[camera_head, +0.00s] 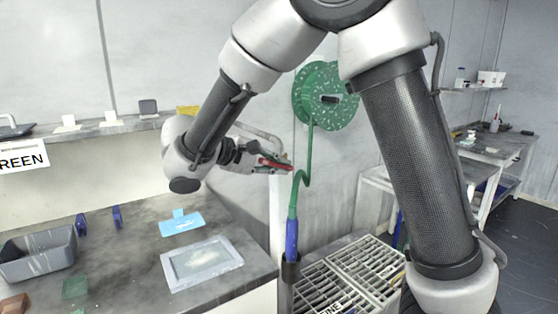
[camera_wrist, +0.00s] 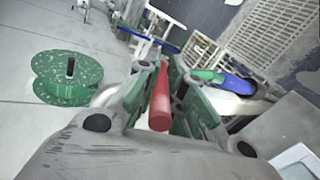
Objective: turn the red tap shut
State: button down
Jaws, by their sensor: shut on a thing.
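The red tap (camera_head: 275,164) shows in the head view as a small red piece between the fingers of my gripper (camera_head: 284,168), in front of the pale wall. In the wrist view the red tap's handle (camera_wrist: 160,100) is a straight red bar lying lengthwise between the two green-padded fingers of my gripper (camera_wrist: 165,85). My gripper is shut on this handle.
A green speckled hose reel (camera_head: 310,92) hangs on the wall behind, also in the wrist view (camera_wrist: 60,92). Its green hose (camera_head: 306,160) drops to a blue nozzle (camera_head: 291,240), close to my gripper's right. Below are a slatted grate (camera_head: 365,262) and a worktop (camera_head: 130,290) with a grey bin (camera_head: 38,262).

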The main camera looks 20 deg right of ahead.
jog(key=shift+a+f+t+h, duration=0.15)
jog(key=shift+f+t+h, duration=0.35)
jog(key=shift+h, duration=0.65)
jog(key=shift+a+f+t+h, duration=0.15)
jog(key=shift+f+t+h, duration=0.15)
jog(key=shift+f+h, duration=0.65)
jog(key=shift+r+h, duration=0.25)
jog(key=shift+h, duration=0.05)
jog(key=c, duration=1.5)
grip_release()
jog(key=shift+o, duration=0.2)
jog(key=shift+a, duration=0.35)
jog(key=v, duration=1.1)
jog(key=shift+s, duration=0.2)
